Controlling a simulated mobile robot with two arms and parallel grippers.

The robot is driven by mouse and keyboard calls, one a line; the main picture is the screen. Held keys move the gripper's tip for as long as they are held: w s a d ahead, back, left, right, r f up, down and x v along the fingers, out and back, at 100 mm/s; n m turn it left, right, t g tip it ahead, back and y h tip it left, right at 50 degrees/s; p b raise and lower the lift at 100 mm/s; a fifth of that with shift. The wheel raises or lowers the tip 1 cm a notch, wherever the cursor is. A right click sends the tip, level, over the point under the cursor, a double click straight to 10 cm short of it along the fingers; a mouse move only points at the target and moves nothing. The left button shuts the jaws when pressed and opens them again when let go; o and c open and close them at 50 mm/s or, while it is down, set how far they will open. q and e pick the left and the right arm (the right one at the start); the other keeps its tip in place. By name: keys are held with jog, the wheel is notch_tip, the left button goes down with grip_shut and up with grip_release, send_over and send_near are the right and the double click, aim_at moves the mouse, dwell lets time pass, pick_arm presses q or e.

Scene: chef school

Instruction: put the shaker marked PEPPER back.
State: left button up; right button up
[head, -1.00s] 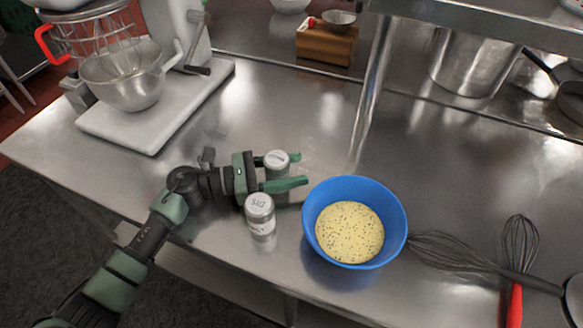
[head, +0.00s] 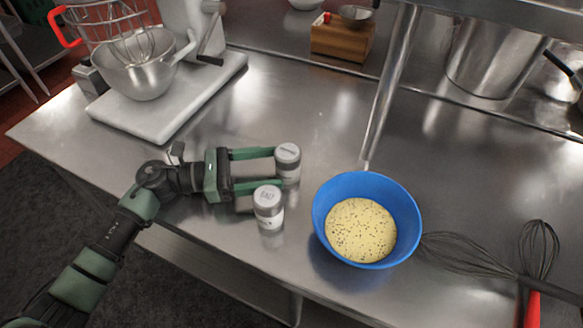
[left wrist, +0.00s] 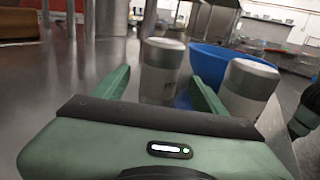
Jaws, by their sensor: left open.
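The far shaker (head: 288,165), grey-lidded, stands upright on the steel counter; its lettering is too blurred to read now. The near shaker (head: 268,208) stands closer to the counter's front edge, and its lid read SALT earlier. My left gripper (head: 278,170) is open, low over the counter, with its fingertips at the far shaker. In the left wrist view the far shaker (left wrist: 162,72) stands ahead between the spread fingers (left wrist: 160,88). The near shaker (left wrist: 248,88) is outside the right-hand finger there.
A blue bowl (head: 325,222) of speckled yellow mix stands just right of the shakers. Whisks (head: 465,250) lie further right. A stand mixer (head: 150,75) is at the left back, and a wooden block (head: 342,42) at the back. The counter behind the shakers is clear.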

pick_arm(q)
jog(key=a, duration=0.2)
jog(key=s+a+b, duration=0.1)
jog(key=a, duration=0.1)
jog(key=shift+a, duration=0.15)
jog(key=shift+w, duration=0.1)
